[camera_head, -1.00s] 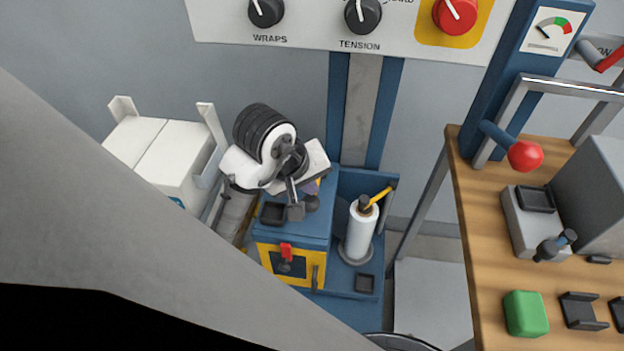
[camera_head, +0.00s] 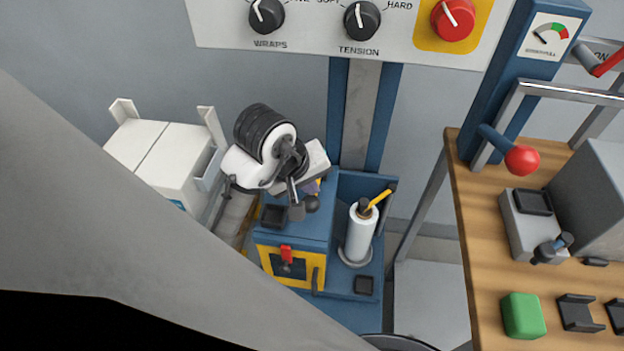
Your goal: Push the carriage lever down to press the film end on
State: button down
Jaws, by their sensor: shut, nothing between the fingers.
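A white film roll (camera_head: 360,238) stands upright on a round grey base in the blue carriage tray (camera_head: 358,184). A short yellow lever (camera_head: 380,197) slants up to the right from the dark cap on top of the roll; it looks like the carriage lever. My gripper (camera_head: 297,212) is shut and empty. It points down over the blue and yellow carriage box (camera_head: 265,247), left of the film roll and apart from the lever. A dark round knob (camera_head: 312,204) shows right beside the fingers; whether they touch it I cannot tell.
A red latch (camera_head: 286,254) is on the box's yellow front. White cartons (camera_head: 157,158) stand at the left. The control panel (camera_head: 320,22) is above. A wooden bench (camera_head: 475,265) with a red-knobbed lever (camera_head: 521,159) and a green block (camera_head: 523,315) is at the right.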

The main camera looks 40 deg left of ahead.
jog(key=shift+w+a+r+p, duration=0.1)
jog(key=shift+w+r+p, duration=0.15)
jog(key=shift+r+p, duration=0.35)
jog(key=shift+w+a+r+p, duration=0.15)
jog(key=shift+w+r+p, duration=0.1)
jog(key=shift+r+p, duration=0.35)
jog(key=shift+w+a+r+p, duration=0.1)
jog(key=shift+w+r+p, duration=0.15)
jog(key=shift+r+p, duration=0.3)
jog(key=shift+r, duration=0.1)
jog(key=r+p, duration=0.1)
jog(key=w+r+p, duration=0.1)
jog(key=r+p, duration=0.1)
jog(key=a+r+p, duration=0.1)
jog(key=shift+w+r+p, duration=0.25)
jog(key=shift+w+p, duration=0.1)
